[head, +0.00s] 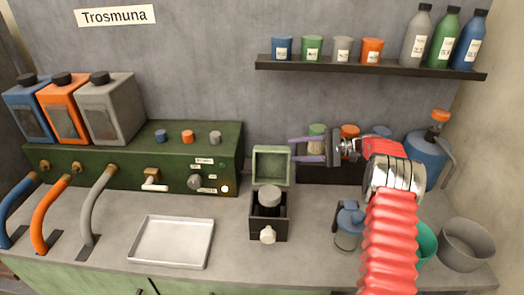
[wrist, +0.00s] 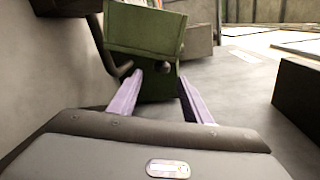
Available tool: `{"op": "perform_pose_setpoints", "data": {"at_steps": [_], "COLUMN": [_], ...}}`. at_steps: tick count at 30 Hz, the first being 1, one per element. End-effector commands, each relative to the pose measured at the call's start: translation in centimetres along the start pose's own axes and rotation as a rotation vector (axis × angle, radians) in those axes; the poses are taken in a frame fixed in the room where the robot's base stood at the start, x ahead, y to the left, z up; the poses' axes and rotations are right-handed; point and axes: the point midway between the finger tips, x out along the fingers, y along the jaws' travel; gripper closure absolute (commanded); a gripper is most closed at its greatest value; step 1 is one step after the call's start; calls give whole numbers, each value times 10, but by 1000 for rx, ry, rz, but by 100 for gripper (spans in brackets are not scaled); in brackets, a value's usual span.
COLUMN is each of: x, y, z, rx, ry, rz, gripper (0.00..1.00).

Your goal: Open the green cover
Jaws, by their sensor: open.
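The green cover (head: 272,166) stands upright at the back of a small dark box (head: 268,222). Its hollow, pale green inside faces the head camera. A grey-capped cylinder (head: 270,195) sits in the box, which has a white knob (head: 268,235) on its front. My gripper (head: 291,151) is open, its purple fingers pointing left, near the cover's upper right edge in the head view. Whether they touch it is unclear. In the wrist view, a green block (wrist: 145,35) lies ahead of my open fingers (wrist: 160,80); I cannot tell whether it is the cover.
A dark green machine (head: 120,165) with coloured containers stands left. A metal tray (head: 172,242) lies on the counter. Right of the box are a blue-topped jar (head: 348,225), bowls (head: 466,243) and a blue jug (head: 425,155). A shelf (head: 370,67) hangs above my arm.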

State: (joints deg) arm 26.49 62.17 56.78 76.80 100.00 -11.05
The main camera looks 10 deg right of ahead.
Motion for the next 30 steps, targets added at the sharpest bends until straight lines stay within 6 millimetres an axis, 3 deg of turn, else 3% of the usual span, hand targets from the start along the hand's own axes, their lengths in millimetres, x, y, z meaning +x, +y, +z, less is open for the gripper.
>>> {"op": "perform_pose_setpoints", "data": {"at_steps": [6,20,30], "x": [-3,2,39], "y": [9,8,5], "z": [-6,-6,-4], "rx": [35,37,36], "ry": [-33,-41,-43], "rz": [-101,-107,-104], "gripper": [55,55,55]}}
